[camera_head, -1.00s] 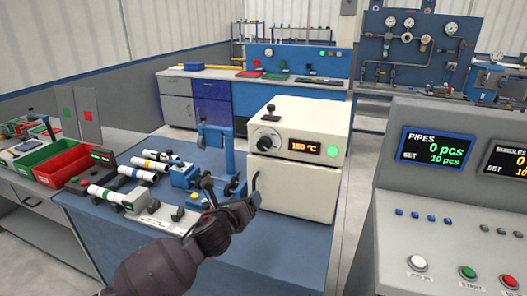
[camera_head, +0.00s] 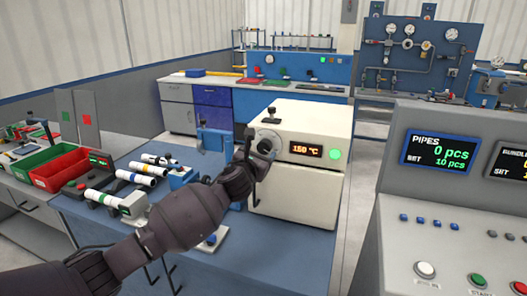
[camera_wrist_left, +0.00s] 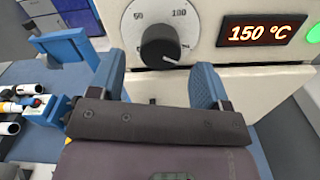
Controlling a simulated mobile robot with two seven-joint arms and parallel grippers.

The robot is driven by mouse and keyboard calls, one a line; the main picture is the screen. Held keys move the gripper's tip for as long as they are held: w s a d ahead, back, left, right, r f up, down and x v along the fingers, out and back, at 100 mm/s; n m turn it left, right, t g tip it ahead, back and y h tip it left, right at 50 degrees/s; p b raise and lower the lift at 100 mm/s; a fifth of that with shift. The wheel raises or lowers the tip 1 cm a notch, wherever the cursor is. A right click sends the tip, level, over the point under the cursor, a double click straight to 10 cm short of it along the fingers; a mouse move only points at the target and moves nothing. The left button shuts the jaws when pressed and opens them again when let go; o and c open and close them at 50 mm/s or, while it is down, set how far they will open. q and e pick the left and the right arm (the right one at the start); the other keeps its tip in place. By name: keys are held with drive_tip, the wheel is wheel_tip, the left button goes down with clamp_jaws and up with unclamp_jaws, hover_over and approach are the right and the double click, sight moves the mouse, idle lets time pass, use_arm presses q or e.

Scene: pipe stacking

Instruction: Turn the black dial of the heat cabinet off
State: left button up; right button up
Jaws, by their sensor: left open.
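The heat cabinet (camera_head: 300,195) is a cream box standing on the blue bench. Its display (camera_head: 306,150) reads 150 °C, and a green light (camera_head: 335,154) glows beside it. The black dial (camera_wrist_left: 162,46) shows in the left wrist view on a white scale plate, with its white mark pointing to the lower right. In the head view my left gripper (camera_head: 258,150) is in front of the dial and partly hides it. In the left wrist view its two blue fingers (camera_wrist_left: 157,86) are apart, below and to either side of the dial, with nothing between them. My right gripper is not in view.
White pipes (camera_head: 137,176) with coloured bands lie on the bench left of the cabinet, near a blue fixture (camera_head: 213,138). Green and red bins (camera_head: 60,168) stand at the far left. A grey control console (camera_head: 440,215) stands at the right.

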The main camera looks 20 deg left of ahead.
sight(263, 149)
use_arm(q)
drive_tip(key=shift+w+b, duration=0.3)
drive_tip(key=shift+w, duration=1.5)
drive_tip(key=c, duration=0.9)
